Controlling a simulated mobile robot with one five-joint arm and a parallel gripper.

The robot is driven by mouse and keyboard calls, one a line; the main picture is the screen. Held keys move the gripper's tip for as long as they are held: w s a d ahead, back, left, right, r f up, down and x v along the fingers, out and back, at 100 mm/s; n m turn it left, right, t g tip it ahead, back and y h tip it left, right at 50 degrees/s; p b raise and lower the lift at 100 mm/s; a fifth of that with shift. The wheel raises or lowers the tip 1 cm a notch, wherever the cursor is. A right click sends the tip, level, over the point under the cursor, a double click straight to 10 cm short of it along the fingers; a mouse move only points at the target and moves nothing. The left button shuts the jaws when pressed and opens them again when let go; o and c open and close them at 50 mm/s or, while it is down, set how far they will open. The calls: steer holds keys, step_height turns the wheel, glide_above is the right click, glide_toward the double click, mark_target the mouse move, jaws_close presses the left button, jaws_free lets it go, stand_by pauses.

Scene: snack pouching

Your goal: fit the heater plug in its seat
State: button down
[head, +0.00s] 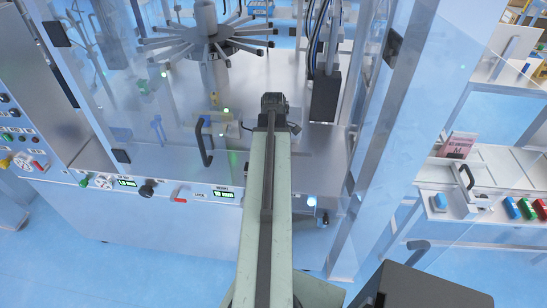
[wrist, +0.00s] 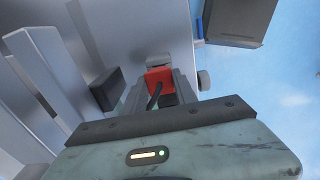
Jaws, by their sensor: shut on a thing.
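In the wrist view my gripper (wrist: 160,88) is shut on a red plug (wrist: 159,74), which I take to be the heater plug. A dark cable (wrist: 154,96) runs from it back towards my wrist. A small grey block (wrist: 155,59) shows just beyond the plug; I cannot tell whether it is the seat or whether the two touch. In the head view my arm reaches forward to the machine. Its dark end (head: 274,101) is over the metal deck, and the fingers and plug are hidden there.
A black door handle (head: 204,148) and clear panels stand left of my arm. A dark upright box (head: 325,96) stands close on the right. A spoked wheel (head: 208,42) is farther back. Blue floor is open at lower left.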

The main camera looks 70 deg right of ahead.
steer(key=shift+f+b, duration=0.9)
steer(key=shift+f, duration=0.1)
steer(key=c, duration=0.9)
jaws_free()
steer(key=shift+r, duration=0.1)
step_height(320, 180, up, 8)
steer(key=p, duration=0.8)
